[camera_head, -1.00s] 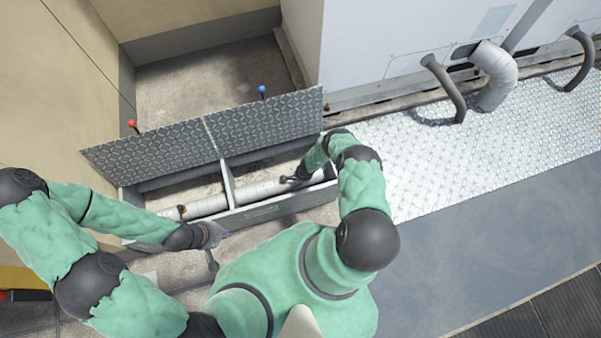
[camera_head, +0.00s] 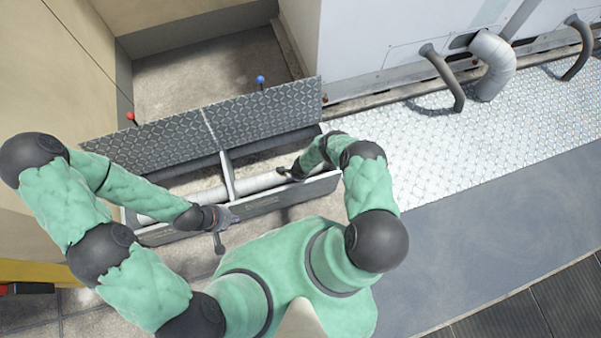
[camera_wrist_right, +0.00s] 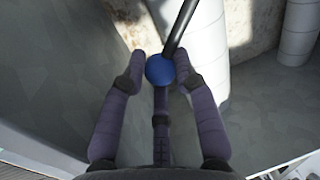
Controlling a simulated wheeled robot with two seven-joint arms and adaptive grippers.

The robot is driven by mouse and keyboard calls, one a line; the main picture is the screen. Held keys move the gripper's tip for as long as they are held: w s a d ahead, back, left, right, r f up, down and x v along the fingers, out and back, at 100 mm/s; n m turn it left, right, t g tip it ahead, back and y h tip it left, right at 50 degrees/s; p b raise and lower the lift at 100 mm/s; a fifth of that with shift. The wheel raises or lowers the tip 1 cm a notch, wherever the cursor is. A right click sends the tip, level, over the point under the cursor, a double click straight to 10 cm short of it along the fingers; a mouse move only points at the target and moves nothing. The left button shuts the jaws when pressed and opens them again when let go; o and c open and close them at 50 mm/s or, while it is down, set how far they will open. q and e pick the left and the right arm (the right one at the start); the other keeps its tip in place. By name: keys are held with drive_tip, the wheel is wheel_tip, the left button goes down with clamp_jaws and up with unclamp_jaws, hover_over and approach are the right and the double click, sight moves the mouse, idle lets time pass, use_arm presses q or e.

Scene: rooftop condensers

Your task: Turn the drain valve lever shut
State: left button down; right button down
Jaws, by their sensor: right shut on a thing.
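In the right wrist view, a blue ball knob (camera_wrist_right: 160,69) sits at the end of a dark lever rod (camera_wrist_right: 181,28). My right gripper (camera_wrist_right: 158,72) is shut on this blue knob, its fingers around it. In the head view, my right gripper (camera_head: 284,172) is down in the right compartment of the open trench, close to the pale pipe (camera_head: 262,182). The lever itself is too small to make out there. My left gripper (camera_head: 228,230) is over the trench's front edge, its dark fingers apart, with nothing visible between them.
Two raised checker-plate lids (camera_head: 160,144) stand along the trench's back. A red knob (camera_head: 131,117) and a blue knob (camera_head: 260,80) show above them. A divider (camera_head: 227,175) splits the trench. White condenser units and a bent duct (camera_head: 493,65) stand at the back right.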

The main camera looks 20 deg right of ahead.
drive_tip(key=shift+s, duration=0.15)
drive_tip(key=c, duration=0.9)
unclamp_jaws()
drive_tip(key=shift+c, duration=0.2)
drive_tip(key=shift+r, duration=4.95)
